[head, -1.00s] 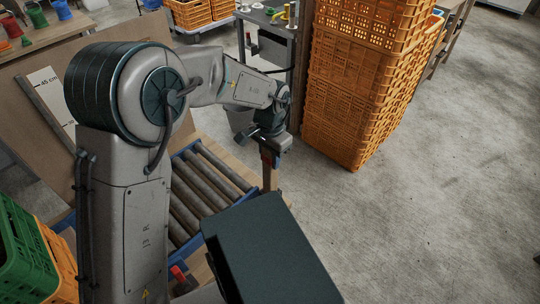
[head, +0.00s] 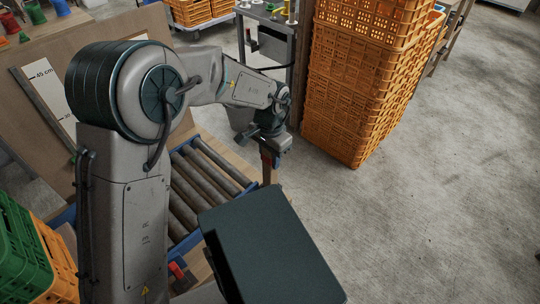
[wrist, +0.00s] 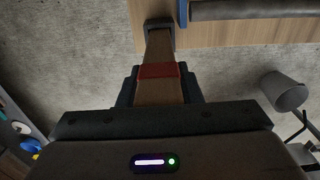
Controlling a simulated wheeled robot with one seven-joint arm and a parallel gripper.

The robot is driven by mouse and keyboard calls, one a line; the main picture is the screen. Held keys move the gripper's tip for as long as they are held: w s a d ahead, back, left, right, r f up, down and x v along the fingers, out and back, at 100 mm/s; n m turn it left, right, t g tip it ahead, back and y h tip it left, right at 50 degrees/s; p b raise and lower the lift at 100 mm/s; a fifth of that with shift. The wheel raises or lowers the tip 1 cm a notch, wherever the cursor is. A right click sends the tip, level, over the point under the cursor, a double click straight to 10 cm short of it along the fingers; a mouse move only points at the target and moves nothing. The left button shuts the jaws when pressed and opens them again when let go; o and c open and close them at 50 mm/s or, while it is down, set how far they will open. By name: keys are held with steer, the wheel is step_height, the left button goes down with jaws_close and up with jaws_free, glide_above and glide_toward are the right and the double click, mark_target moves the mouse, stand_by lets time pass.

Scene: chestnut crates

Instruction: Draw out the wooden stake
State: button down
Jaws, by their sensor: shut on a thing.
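The wooden stake (wrist: 158,48) has a red band and shows in the wrist view running away from my gripper. Its far end sits at a dark square socket (wrist: 159,24) on the edge of the wooden bench; how deep it goes I cannot see. My gripper (wrist: 158,88) is shut around the stake near the red band, one dark finger on each side. In the head view my gripper (head: 268,149) is above the bench corner, with a short length of the stake (head: 267,171) showing below it.
A roller track (head: 190,190) with blue edges lies on the bench left of the stake. Stacked orange crates (head: 365,90) stand close on the right. A grey bucket (wrist: 283,90) is on the floor nearby. Green and orange crates (head: 22,250) are at lower left. Open floor lies to the right.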

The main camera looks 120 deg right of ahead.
steer(key=shift+f+b, duration=0.5)
steer(key=shift+f, duration=0.2)
steer(key=c, duration=0.9)
jaws_free()
steer(key=shift+c, duration=0.2)
step_height(320, 180, up, 14)
steer(key=shift+f, duration=0.1)
steer(key=shift+s, duration=0.1)
